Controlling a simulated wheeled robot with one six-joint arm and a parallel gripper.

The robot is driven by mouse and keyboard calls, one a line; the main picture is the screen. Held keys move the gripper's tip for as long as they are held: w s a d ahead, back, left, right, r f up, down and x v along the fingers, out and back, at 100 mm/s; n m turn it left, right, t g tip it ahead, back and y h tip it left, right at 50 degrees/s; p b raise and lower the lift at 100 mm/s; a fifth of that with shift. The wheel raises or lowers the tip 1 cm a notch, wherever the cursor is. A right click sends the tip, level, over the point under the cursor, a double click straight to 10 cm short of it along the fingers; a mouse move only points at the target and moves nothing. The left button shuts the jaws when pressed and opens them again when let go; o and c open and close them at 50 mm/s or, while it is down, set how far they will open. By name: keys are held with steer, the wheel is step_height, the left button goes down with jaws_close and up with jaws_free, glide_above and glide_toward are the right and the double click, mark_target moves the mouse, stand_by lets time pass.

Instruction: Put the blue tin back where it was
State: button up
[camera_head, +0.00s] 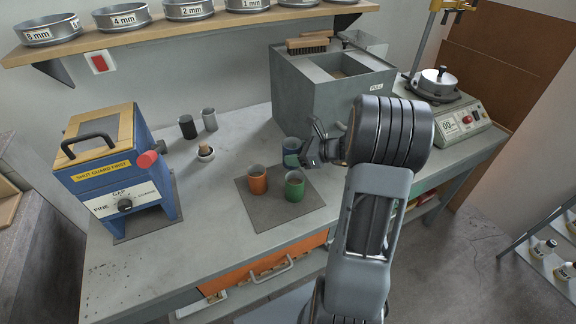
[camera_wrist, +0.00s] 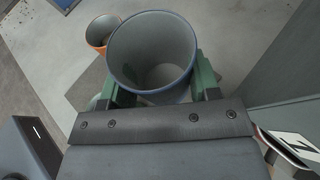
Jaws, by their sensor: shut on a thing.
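My gripper (camera_head: 308,152) is shut on the blue tin (camera_head: 291,146). In the wrist view the open, empty-looking blue-rimmed tin (camera_wrist: 153,50) sits upright between the fingers. In the head view it is by the far right part of the dark mat (camera_head: 256,213); I cannot tell whether its base touches anything. An orange tin (camera_head: 257,181) and a green tin (camera_head: 295,187) stand on the mat, nearer the bench front. The orange tin also shows at the upper left of the wrist view (camera_wrist: 101,31).
A large grey box (camera_head: 300,98) stands close behind the blue tin. A blue machine (camera_head: 117,170) is at the left. A dark cup (camera_head: 187,127), grey cup (camera_head: 209,119) and small bowl (camera_head: 205,153) stand between. The front-left bench is clear.

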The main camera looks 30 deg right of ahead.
steer(key=f, duration=0.1)
steer(key=w+f, duration=0.2)
steer(key=shift+w+a+f, duration=0.1)
steer(key=shift+w+a, duration=0.15)
steer(key=shift+a, duration=0.05)
steer(key=shift+w+f, duration=0.2)
steer(key=shift+f, duration=1.45)
steer(key=shift+f, duration=0.1)
steer(key=shift+f+b, duration=0.15)
steer(key=shift+b, duration=0.2)
steer(key=o, duration=1.1)
steer(key=shift+c, duration=0.2)
